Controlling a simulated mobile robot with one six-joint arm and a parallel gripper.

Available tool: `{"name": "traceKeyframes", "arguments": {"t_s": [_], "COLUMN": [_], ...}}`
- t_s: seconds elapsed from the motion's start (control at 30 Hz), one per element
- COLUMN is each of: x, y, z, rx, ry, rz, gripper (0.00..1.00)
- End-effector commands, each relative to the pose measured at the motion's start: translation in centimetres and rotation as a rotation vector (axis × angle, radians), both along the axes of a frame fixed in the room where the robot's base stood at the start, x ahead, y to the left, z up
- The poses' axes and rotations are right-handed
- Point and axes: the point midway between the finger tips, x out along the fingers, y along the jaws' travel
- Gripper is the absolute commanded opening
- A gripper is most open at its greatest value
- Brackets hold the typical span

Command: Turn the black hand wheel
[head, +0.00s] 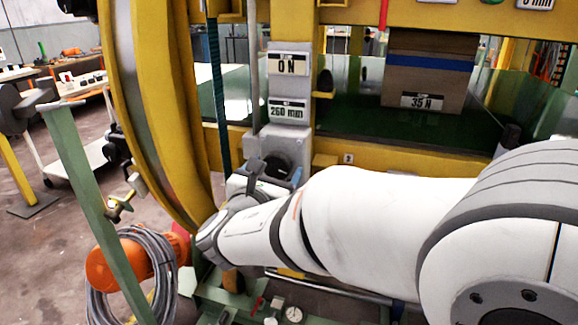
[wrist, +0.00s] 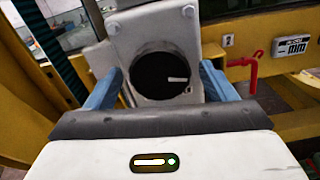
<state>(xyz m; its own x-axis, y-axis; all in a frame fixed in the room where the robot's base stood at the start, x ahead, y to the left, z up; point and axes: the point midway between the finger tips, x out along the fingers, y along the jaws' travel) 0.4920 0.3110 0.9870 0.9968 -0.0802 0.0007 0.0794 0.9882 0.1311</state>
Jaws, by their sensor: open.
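The black hand wheel (wrist: 160,76) is a dark round disc with a short white mark on its right side. It is set on a pale grey housing (wrist: 128,28), straight ahead in the wrist view. My gripper (wrist: 160,84) is open, with one blue finger to the left of the wheel and one to the right. Gaps show between the fingers and the disc, and nothing is held. How deep the fingertips reach is hard to tell. In the head view the wheel (head: 278,166) is partly visible beyond my white wrist, and the fingers are mostly hidden.
A red crank handle (wrist: 246,66) sticks out right of the wheel. A yellow frame (head: 345,145) surrounds the mechanism, with a large yellow ring (head: 150,100) at left. A cardboard box (head: 428,70) stands behind. A coiled grey cable (head: 130,275) hangs lower left.

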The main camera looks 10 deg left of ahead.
Motion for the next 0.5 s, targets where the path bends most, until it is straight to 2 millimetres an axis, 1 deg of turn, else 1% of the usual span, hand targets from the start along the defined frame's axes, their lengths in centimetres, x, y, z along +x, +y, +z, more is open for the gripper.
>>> {"name": "traceKeyframes", "arguments": {"t_s": [0.1,0.37,0.5], "x": [0.67,0.77,0.74], "y": [-0.06,-0.04,-0.04], "z": [-0.02,0.01,0.0], "rx": [0.001,0.001,0.001], "ry": [0.001,0.001,0.001], "rz": [0.0,0.001,0.001], "gripper": [0.78,0.78,0.66]}}
